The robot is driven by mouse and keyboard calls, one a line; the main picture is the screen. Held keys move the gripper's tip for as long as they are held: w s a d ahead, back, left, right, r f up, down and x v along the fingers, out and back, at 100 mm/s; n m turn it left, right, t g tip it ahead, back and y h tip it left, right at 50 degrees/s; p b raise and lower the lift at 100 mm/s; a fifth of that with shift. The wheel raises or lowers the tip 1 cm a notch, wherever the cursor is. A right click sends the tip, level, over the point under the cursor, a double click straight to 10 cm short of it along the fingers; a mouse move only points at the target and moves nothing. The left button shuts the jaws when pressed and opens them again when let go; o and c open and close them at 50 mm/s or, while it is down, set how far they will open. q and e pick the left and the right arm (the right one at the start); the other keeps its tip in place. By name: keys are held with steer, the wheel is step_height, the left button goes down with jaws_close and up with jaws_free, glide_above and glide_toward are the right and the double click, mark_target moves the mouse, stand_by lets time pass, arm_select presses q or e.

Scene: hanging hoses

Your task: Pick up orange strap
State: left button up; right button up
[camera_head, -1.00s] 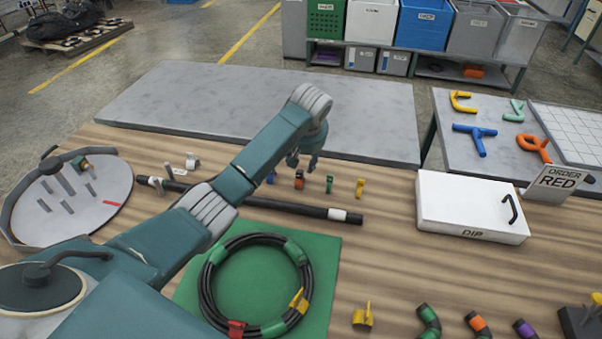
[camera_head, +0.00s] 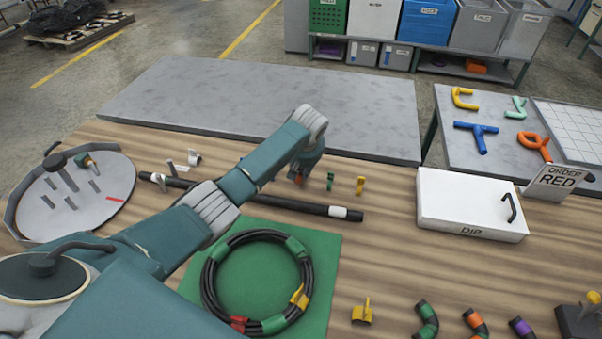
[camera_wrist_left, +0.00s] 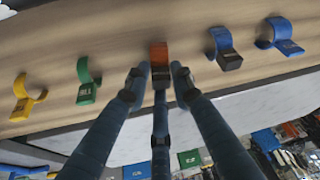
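The orange strap (camera_head: 297,178) stands on the wooden table, mostly hidden behind my left gripper (camera_head: 304,170) in the head view. In the left wrist view the orange strap (camera_wrist_left: 159,52) is straight ahead, at the tips of my left gripper (camera_wrist_left: 157,76). The fingers are spread apart, one tip on each side of the strap and a third just below it. I cannot tell whether they touch it. My right gripper is not in view.
A green strap (camera_head: 330,181) and a yellow strap (camera_head: 360,185) stand to the right. Blue straps (camera_wrist_left: 280,35) stand on the other side in the wrist view. A black hose (camera_head: 285,205) lies nearer, with a coiled hose (camera_head: 212,290) on a green mat (camera_head: 260,275).

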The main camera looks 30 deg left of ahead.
mark_target(301, 169)
arm_select(q)
steer(key=shift+c, duration=0.9)
steer(key=shift+r, duration=0.45)
step_height(301, 169, up, 19)
steer(key=b, duration=0.3)
